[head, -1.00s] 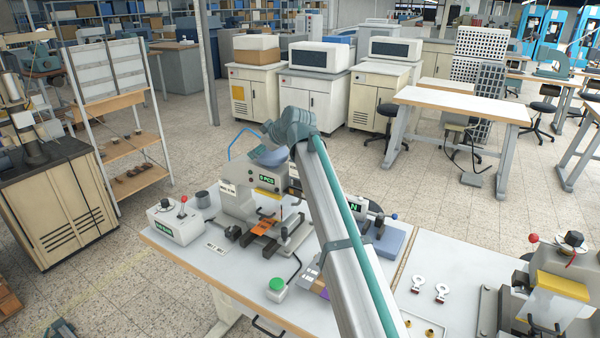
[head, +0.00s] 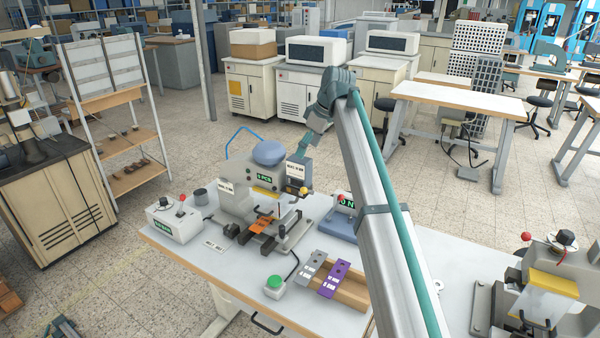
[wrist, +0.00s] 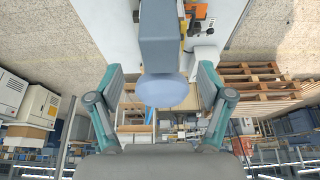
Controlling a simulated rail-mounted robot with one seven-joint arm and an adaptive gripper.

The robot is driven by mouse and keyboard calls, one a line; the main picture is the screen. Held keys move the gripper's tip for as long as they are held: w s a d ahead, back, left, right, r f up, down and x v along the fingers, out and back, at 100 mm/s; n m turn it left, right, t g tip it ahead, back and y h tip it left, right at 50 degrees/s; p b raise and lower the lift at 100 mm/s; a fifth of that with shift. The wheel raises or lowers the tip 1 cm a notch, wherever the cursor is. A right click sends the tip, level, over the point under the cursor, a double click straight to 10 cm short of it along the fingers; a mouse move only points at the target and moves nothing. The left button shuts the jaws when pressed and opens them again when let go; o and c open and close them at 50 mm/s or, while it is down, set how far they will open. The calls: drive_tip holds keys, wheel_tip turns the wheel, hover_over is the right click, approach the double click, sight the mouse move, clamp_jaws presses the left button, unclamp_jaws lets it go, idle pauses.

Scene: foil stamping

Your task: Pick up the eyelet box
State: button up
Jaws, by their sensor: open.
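I cannot make out an eyelet box for certain in either view. My gripper (wrist: 160,78) is open and empty in the wrist view, its two teal-edged fingers wide apart. Between and beyond them are the grey column and the blue dome (wrist: 165,92) of a stamping press. In the head view my gripper (head: 302,154) hangs low behind the right side of that press (head: 238,190), partly hidden by it. How near the fingers are to the press I cannot tell.
A wooden tray (head: 350,292) with purple (head: 333,279) and grey cards lies at the bench's front. A control box (head: 175,222), green button (head: 274,283) and blue-based device (head: 340,225) stand around the press. Another machine (head: 545,290) is at right. My arm hides part of the bench.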

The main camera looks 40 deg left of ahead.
sight(297, 164)
drive_tip(key=p+x, duration=0.3)
drive_tip(key=x, duration=0.6)
drive_tip(key=shift+s+a+f, duration=0.1)
drive_tip(key=shift+a+f, duration=0.2)
drive_tip(key=shift+a, duration=0.05)
drive_tip(key=c, duration=1.5)
drive_tip(key=shift+r, duration=0.2)
drive_tip(key=shift+r, duration=0.55)
drive_tip(key=s+d+r+b, duration=0.1)
drive_tip(key=s+d+r, duration=0.2)
drive_tip(key=r, duration=0.1)
drive_tip(key=s+d+r+b, duration=0.2)
drive_tip(key=s+d+r, duration=0.1)
drive_tip(key=s+d+r+b, duration=0.2)
drive_tip(key=s+d+r, duration=0.1)
drive_tip(key=d+r, duration=0.1)
drive_tip(key=shift+s+d+r, duration=0.1)
drive_tip(key=shift+s+r, duration=0.2)
drive_tip(key=shift+r, duration=0.15)
drive_tip(key=shift+r+p, duration=0.8)
drive_tip(key=shift+r, duration=0.6)
